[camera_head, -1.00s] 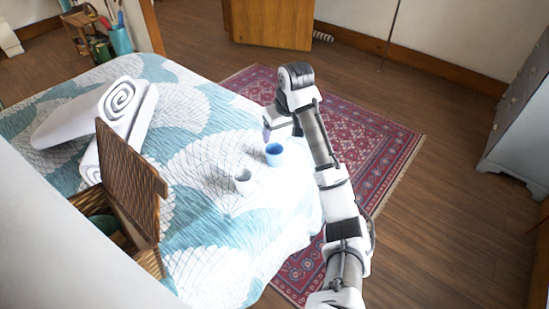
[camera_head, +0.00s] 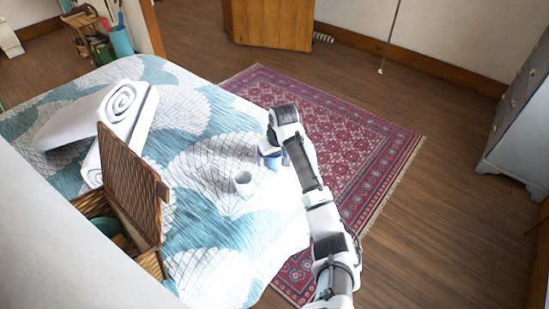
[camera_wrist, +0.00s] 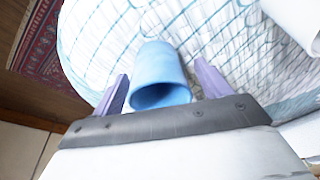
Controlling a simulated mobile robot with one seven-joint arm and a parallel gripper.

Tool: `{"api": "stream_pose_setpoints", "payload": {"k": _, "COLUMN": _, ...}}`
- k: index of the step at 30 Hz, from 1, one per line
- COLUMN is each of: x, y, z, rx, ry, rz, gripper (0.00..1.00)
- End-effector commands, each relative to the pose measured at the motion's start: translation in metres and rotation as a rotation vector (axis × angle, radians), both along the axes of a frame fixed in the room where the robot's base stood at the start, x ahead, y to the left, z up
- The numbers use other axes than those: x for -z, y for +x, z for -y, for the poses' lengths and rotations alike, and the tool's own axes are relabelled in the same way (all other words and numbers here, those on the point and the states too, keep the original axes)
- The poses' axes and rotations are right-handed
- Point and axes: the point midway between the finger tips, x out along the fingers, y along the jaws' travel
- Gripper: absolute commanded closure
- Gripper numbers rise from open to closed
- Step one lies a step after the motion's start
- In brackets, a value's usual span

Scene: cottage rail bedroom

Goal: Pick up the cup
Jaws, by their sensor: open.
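A blue cup (camera_wrist: 160,72) stands on the bed between the two open fingers of my gripper (camera_wrist: 160,88) in the wrist view. There is a gap between the cup and each finger. In the head view my gripper (camera_head: 268,155) is low over the bed near its right edge, and the blue cup (camera_head: 274,163) is mostly hidden behind it. A white cup (camera_head: 243,183) stands on the bed just left of and nearer than the blue cup. A white piece at the top right of the wrist view (camera_wrist: 296,20) seems to be the white cup.
The bed (camera_head: 205,255) has a teal and white patterned cover. Rolled white towels (camera_head: 120,108) and an open wicker basket (camera_head: 135,185) stand to the left. A red rug (camera_head: 345,130) lies on the floor beyond the bed's right edge.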

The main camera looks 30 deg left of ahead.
Motion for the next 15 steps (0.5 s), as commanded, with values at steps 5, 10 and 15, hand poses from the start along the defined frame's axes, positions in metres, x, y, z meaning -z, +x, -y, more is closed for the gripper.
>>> {"api": "stream_pose_setpoints", "payload": {"k": 5, "x": 0.0008, "y": 0.0001, "z": -0.0001, "rx": 0.0, "ry": 0.0, "rz": 0.0, "gripper": 0.23}}
{"api": "stream_pose_setpoints", "payload": {"k": 10, "x": 0.0006, "y": 0.0, "z": -0.0001, "rx": 0.0, "ry": 0.0, "rz": 0.0, "gripper": 0.42}}
{"api": "stream_pose_setpoints", "payload": {"k": 15, "x": 0.0005, "y": 0.0001, "z": -0.0001, "rx": 0.0, "ry": 0.001, "rz": 0.001, "gripper": 0.64}}
